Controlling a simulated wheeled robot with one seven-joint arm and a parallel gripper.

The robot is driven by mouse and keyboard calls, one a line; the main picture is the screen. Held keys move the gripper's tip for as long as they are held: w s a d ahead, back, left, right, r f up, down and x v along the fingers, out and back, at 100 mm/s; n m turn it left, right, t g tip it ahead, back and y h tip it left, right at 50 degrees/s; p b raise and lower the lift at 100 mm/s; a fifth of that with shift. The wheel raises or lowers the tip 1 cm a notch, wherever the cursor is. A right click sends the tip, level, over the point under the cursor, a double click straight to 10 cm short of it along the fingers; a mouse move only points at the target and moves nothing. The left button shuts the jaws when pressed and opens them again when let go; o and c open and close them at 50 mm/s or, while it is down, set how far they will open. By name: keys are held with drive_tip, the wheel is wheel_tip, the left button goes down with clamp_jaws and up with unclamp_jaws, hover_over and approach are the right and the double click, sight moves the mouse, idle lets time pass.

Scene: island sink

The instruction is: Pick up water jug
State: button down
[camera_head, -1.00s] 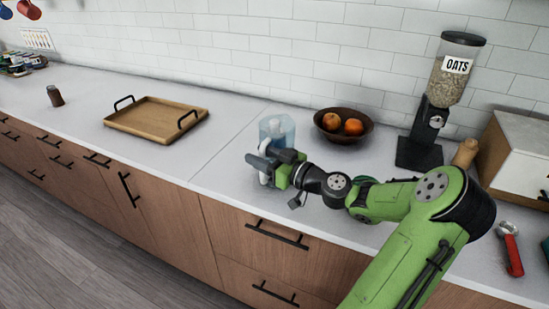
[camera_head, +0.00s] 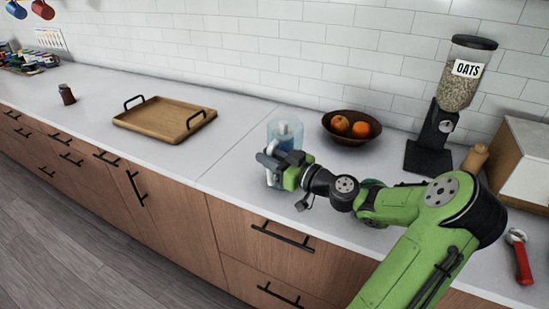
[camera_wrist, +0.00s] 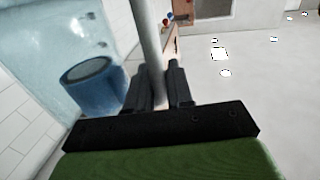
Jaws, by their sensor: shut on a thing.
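The water jug (camera_head: 284,132) is clear pale blue and stands upright by the bowl on the counter. Its light handle (camera_head: 270,179) faces the counter's front edge. My gripper (camera_head: 268,159) is shut on that handle. In the wrist view the handle (camera_wrist: 148,40) runs as a pale bar between the two dark fingers (camera_wrist: 160,88), and the jug's clear wall (camera_wrist: 45,45) fills the left side. My gripper hides the jug's lower part in the head view, so I cannot tell if its base touches the counter.
A brown bowl (camera_head: 351,137) with oranges sits right behind the jug. A wooden tray (camera_head: 155,125) lies to the left. The counter between tray and jug is clear.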

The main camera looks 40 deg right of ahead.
wheel_tip(320, 180, up, 28)
drive_tip(key=p, duration=0.8)
drive_tip(key=shift+p, duration=0.35)
idle(2.8)
